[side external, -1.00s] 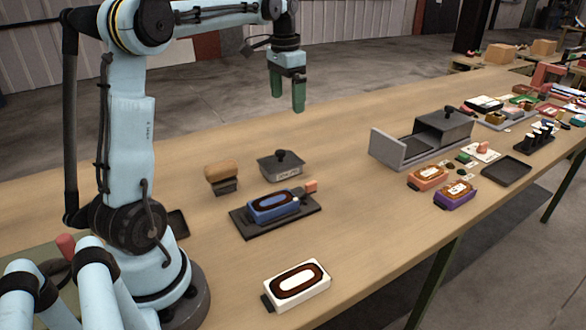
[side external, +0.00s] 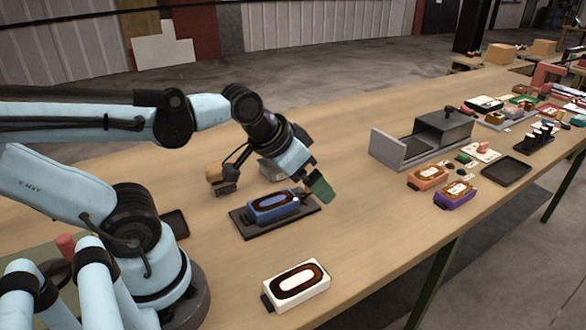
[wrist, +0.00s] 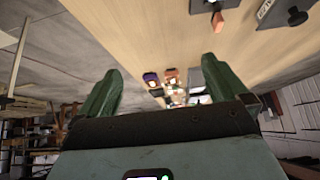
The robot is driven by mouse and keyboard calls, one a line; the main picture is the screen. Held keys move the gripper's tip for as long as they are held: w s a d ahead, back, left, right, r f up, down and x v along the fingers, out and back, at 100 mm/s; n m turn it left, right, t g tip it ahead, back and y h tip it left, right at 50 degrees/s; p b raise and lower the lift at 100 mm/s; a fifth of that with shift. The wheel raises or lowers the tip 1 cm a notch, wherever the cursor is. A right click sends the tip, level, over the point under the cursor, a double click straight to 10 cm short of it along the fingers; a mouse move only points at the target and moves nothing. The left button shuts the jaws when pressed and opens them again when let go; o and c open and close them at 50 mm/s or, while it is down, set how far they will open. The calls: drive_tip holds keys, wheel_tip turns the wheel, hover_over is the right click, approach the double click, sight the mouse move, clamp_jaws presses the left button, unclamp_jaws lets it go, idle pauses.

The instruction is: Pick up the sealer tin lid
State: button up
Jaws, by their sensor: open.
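The sealer tin lid appears to be the grey, labelled lid with a black knob; its label is too small to read surely. In the side external view the lid (side external: 270,170) is mostly hidden behind my wrist, behind the blue detector. In the wrist view the lid (wrist: 275,14) is cut by the top right edge, its black knob showing. My gripper (side external: 318,188) hangs tilted above the table, right of the lid and near the blue detector's tray. In the wrist view my gripper (wrist: 158,84) has its green fingers wide apart, with nothing between them.
A blue detector (side external: 272,206) lies on a dark tray (side external: 250,231) close below my gripper. A brown-topped block (side external: 215,175) stands left of the lid. A white detector (side external: 298,284) lies at the front.

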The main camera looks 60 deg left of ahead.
drive_tip(key=shift+s+d+f, duration=0.2)
drive_tip(key=shift+d+f, duration=0.05)
drive_tip(key=shift+c, duration=1)
drive_tip(key=c, duration=0.6)
drive_tip(key=w+a+f+m+g+y, duration=0.2)
drive_tip(key=w+a+m+y, duration=0.1)
drive_tip(key=a+m+y, duration=0.1)
drive_tip(key=w+a+f+m+g+y, duration=0.2)
drive_tip(key=w+a+m+y, duration=0.1)
drive_tip(key=a+m, duration=0.3)
drive_tip(key=w+a+f+m+g+y, duration=0.1)
drive_tip(key=w+a+m+g+y, duration=0.1)
drive_tip(key=a+m+y, duration=0.3)
drive_tip(key=shift+w+f+m+g+y, duration=0.2)
drive_tip(key=shift+w+m+y, duration=0.1)
drive_tip(key=shift+m, duration=0.4)
drive_tip(key=shift+w+f+m+g+y, duration=0.2)
drive_tip(key=shift+w+m, duration=0.05)
drive_tip(key=shift+m, duration=0.45)
drive_tip(key=shift+a+f, duration=0.2)
drive_tip(key=shift+a, duration=0.25)
drive_tip(key=x, duration=1.1)
drive_tip(key=shift+s+a+r, duration=0.15)
drive_tip(key=shift+a+r, duration=0.05)
drive_tip(key=shift+a, duration=0.1)
